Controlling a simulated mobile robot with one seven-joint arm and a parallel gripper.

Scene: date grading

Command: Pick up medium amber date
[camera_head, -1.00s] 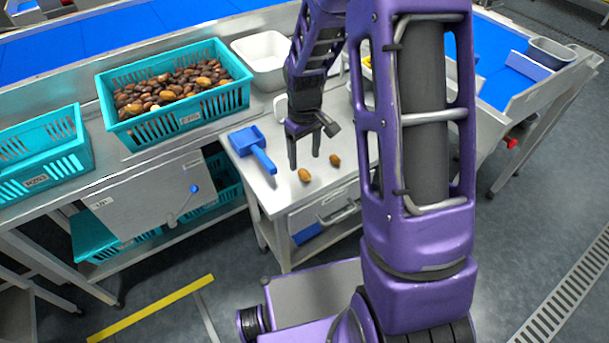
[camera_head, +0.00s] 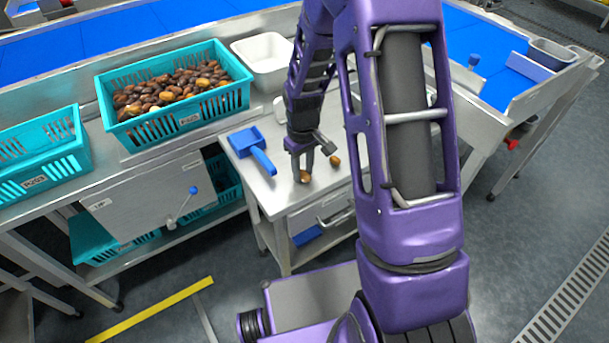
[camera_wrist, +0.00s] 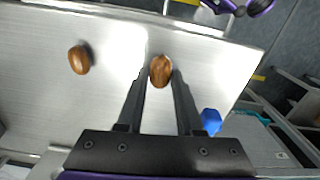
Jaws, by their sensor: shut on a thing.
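The amber date (camera_wrist: 161,71) is between my gripper's fingertips in the wrist view, at table level. My gripper (camera_head: 304,174) is shut on this date, which shows low between the fingers in the head view (camera_head: 305,178). A second date (camera_wrist: 79,60), brown, lies apart on the steel table to the left in the wrist view. It shows just right of my gripper in the head view (camera_head: 335,161). I cannot tell whether the held date still touches the table.
A blue scoop (camera_head: 254,150) lies on the small steel table (camera_head: 285,193), left of my gripper. A teal crate (camera_head: 176,123) full of dates stands behind left. A white tub (camera_head: 264,52) stands at the back.

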